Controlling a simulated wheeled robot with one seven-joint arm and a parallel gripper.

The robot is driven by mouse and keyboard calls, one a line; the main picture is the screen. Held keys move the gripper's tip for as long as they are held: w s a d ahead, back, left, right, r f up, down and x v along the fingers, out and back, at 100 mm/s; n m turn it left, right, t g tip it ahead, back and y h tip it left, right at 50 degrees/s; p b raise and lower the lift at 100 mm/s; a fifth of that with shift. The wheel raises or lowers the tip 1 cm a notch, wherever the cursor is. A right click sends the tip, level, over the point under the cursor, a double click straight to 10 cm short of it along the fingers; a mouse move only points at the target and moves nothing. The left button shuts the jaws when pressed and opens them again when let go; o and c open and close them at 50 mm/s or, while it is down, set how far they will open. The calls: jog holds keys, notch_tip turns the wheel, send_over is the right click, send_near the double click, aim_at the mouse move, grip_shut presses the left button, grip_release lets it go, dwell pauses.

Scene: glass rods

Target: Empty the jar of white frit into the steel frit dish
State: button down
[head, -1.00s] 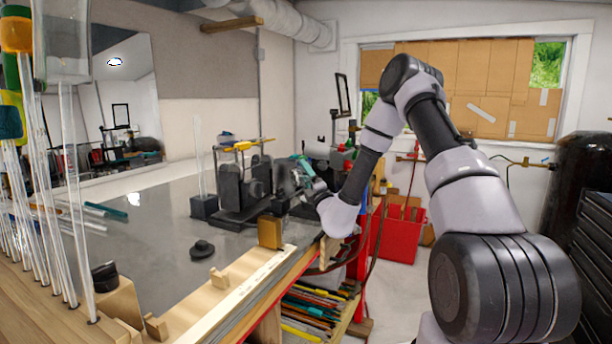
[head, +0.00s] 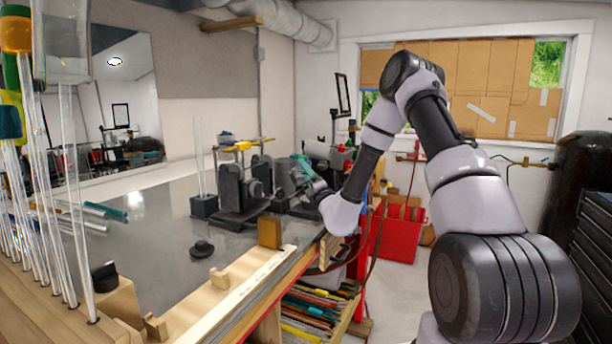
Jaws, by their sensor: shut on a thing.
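My gripper (head: 301,183) is at the far end of my arm, over the back right of the bench beside the black lathe-like machine. It is small and partly lost against the dark machine parts. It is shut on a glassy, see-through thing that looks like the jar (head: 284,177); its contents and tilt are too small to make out. A teal part shows just above the fingers. I cannot pick out the steel frit dish or any white frit; the machine and my wrist may hide them.
The black machine (head: 238,190) stands close left of my gripper. Clear rods stand in a dark block (head: 204,206). A wooden block (head: 270,233) is near the bench's front edge. Upright glass rods (head: 72,200) fill the left foreground. The grey bench top (head: 165,240) is mostly clear.

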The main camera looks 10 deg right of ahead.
jog(key=n, duration=0.1)
jog(key=r+n+g+y, duration=0.1)
jog(key=n, duration=0.1)
jog(key=n+y, duration=0.1)
jog(key=n, duration=0.1)
jog(key=shift+r, duration=0.4)
jog(key=shift+n+g+y, duration=0.3)
jog(key=shift+n+g, duration=0.2)
jog(key=shift+n, duration=0.3)
notch_tip(320, 180, up, 3)
jog(key=n+g, duration=0.1)
jog(key=n, duration=0.1)
jog(key=n+g, duration=0.1)
jog(key=n, duration=0.2)
jog(key=shift+f+y, duration=0.2)
jog(key=shift+y, duration=0.2)
jog(key=n, duration=0.2)
jog(key=r+n+g, duration=0.1)
jog(key=shift+r+n, duration=0.15)
jog(key=shift+n, duration=0.25)
jog(key=shift+r+n+g+h, duration=0.1)
jog(key=shift+n+g+h, duration=0.25)
jog(key=shift+n, duration=0.25)
